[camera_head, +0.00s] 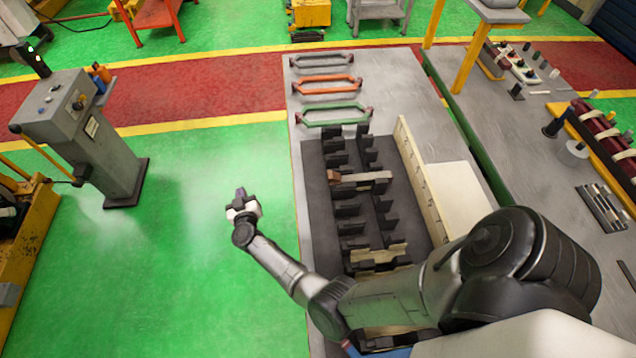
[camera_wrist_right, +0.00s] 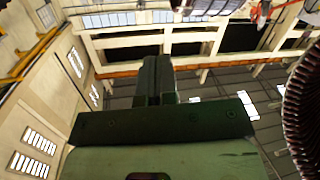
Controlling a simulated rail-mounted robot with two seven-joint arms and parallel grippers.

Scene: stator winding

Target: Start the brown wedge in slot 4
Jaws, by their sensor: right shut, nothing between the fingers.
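A brown block (camera_head: 335,176), which may be the wedge, sits at the left end of a pale bar (camera_head: 372,177) lying across the dark toothed rows (camera_head: 347,209) on the table. I cannot read slot numbers, so I cannot tell which slot this is. My right gripper (camera_head: 239,193) is shut and empty, held out over the green floor left of the table, well apart from the brown block. In the right wrist view its fingers (camera_wrist_right: 154,78) are together, with building structure behind them. My left gripper is not in view. My right arm hides the near right part of the table.
Grey, orange (camera_head: 326,85) and green (camera_head: 334,116) coils lie at the table's far end. A pale ledge (camera_head: 412,165) runs along the right of the toothed rows. A grey control pedestal (camera_head: 85,135) stands at left. A second bench (camera_head: 545,120) at right holds parts. Open floor surrounds my gripper.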

